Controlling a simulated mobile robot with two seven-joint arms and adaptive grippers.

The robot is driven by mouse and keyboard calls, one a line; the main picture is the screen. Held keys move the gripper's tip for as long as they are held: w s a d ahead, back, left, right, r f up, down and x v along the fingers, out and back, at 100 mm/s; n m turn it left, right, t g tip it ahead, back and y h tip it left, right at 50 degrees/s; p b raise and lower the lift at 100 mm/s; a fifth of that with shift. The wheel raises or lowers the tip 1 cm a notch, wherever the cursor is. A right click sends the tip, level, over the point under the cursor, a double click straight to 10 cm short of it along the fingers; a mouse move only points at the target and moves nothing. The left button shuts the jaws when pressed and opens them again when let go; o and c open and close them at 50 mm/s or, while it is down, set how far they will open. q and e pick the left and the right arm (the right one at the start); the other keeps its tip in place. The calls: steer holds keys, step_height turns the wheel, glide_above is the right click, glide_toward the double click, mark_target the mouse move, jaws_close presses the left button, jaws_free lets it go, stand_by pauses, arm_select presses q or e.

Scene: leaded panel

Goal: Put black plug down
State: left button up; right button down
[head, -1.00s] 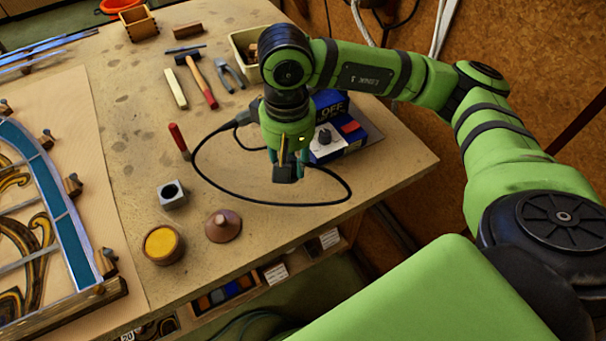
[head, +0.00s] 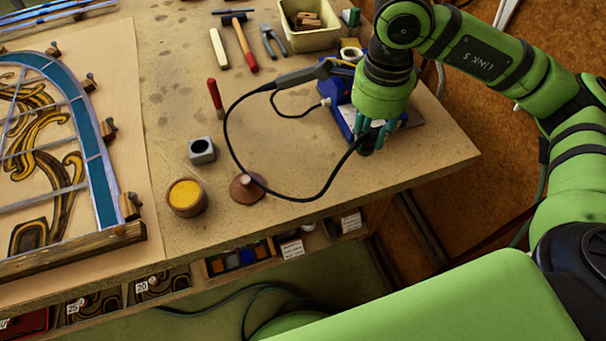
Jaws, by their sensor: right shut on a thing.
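The black plug (head: 366,147) is between the fingers of my right gripper (head: 374,137), which is shut on it. The gripper points down over the right part of the workbench, in front of the blue station. I cannot tell whether the plug touches the bench top. My left gripper does not show.
The blue station (head: 345,117) stands partly hidden behind my right gripper. The leaded panel (head: 95,165) lies far left. Bare bench (head: 430,150) shows near the right edge.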

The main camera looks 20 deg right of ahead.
steer(key=shift+m, duration=0.4)
steer(key=shift+w+a+f, duration=0.1)
steer(key=shift+a, duration=0.1)
steer(key=w+a+f+p, duration=0.1)
steer(key=a+f, duration=0.1)
steer(key=a, duration=0.1)
steer(key=w+a+f+p, duration=0.2)
steer(key=a, duration=0.1)
steer(key=w+a+f+p, duration=0.1)
steer(key=a+f+p, duration=0.1)
steer(key=a, duration=0.1)
steer(key=shift+w+a+f, duration=0.2)
steer(key=shift+w+a, duration=0.1)
steer(key=shift+a, duration=0.1)
steer(key=shift+a+f+p, duration=0.1)
steer(key=shift+f+p, duration=0.3)
steer(key=shift+f, duration=0.2)
step_height(320, 180, down, 2)
steer(key=shift+f+p, duration=0.2)
steer(key=shift+p, duration=0.4)
steer(key=shift+f, duration=0.4)
